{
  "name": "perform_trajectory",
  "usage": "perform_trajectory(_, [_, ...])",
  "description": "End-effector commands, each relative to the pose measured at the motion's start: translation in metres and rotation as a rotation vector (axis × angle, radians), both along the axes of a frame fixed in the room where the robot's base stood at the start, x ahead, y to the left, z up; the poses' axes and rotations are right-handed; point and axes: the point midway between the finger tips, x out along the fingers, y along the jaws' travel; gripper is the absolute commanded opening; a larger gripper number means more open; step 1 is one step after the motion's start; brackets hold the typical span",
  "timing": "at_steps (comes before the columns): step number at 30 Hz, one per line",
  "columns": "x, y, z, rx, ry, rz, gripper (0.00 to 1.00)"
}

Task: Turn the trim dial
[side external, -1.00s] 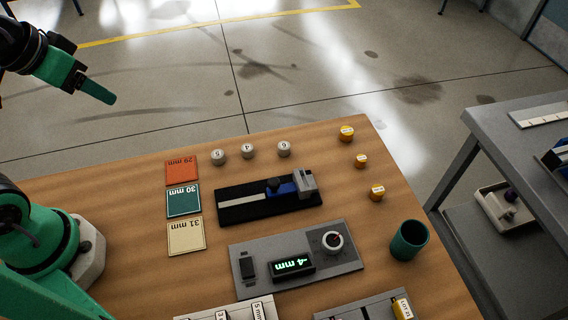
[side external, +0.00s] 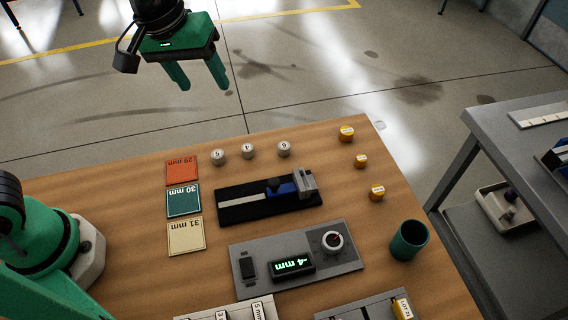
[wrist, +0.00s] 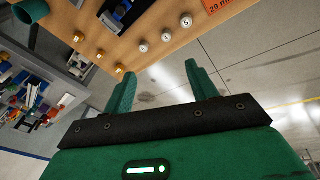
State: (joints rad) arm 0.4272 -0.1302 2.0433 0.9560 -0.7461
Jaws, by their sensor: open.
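My gripper (side external: 204,86) is open and empty, high above the far edge of the table and well away from the dial. In the wrist view its two green fingers (wrist: 163,80) are spread with nothing between them. The dial does not show in the wrist view.
A black fixture (side external: 240,206) with a blue and grey slider lies behind the panel. Several white knobs, yellow-capped pieces and three coloured cards (side external: 184,200) stand around it. A dark green cup (side external: 409,240) stands right of the panel. A grey side table (side external: 490,120) is at right.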

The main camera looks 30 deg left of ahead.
Motion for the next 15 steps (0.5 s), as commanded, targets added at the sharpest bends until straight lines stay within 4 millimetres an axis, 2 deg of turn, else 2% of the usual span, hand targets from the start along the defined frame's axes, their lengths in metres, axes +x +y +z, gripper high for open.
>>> perform_trajectory(1, [0.004, -0.015, -0.005, -0.002, 0.019, 0.01, 0.57])
perform_trajectory(7, [0.017, -0.068, -0.024, -0.014, 0.085, 0.082, 0.57])
perform_trajectory(15, [0.018, -0.145, -0.061, -0.004, 0.165, 0.184, 0.57])
